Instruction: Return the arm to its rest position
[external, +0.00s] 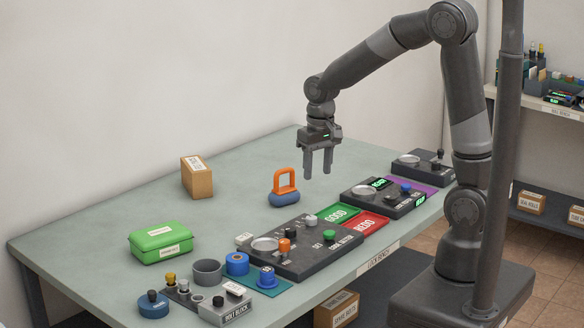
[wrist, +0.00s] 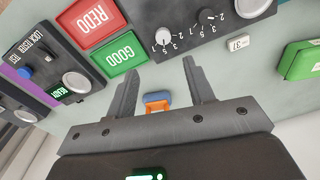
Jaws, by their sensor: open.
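My gripper (external: 318,160) hangs above the bench with its fingers pointing down, open and empty. In the wrist view its two fingers (wrist: 165,85) stand apart with nothing gripped. My arm is raised and bent over the bench. An orange and blue padlock-shaped object (external: 284,190) stands on the bench below and left of the gripper. In the wrist view the same object (wrist: 157,101) shows between the fingers but farther away, on the bench surface, partly hidden by the gripper body.
The bench (external: 120,225) carries a green case (external: 160,242), a cardboard box (external: 197,177), a dark control panel (external: 300,252), a green GOOD pad (external: 338,213), a red REDO pad (external: 366,224) and a tester (external: 384,199). Small pots and blocks crowd the front left. The back middle is clear.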

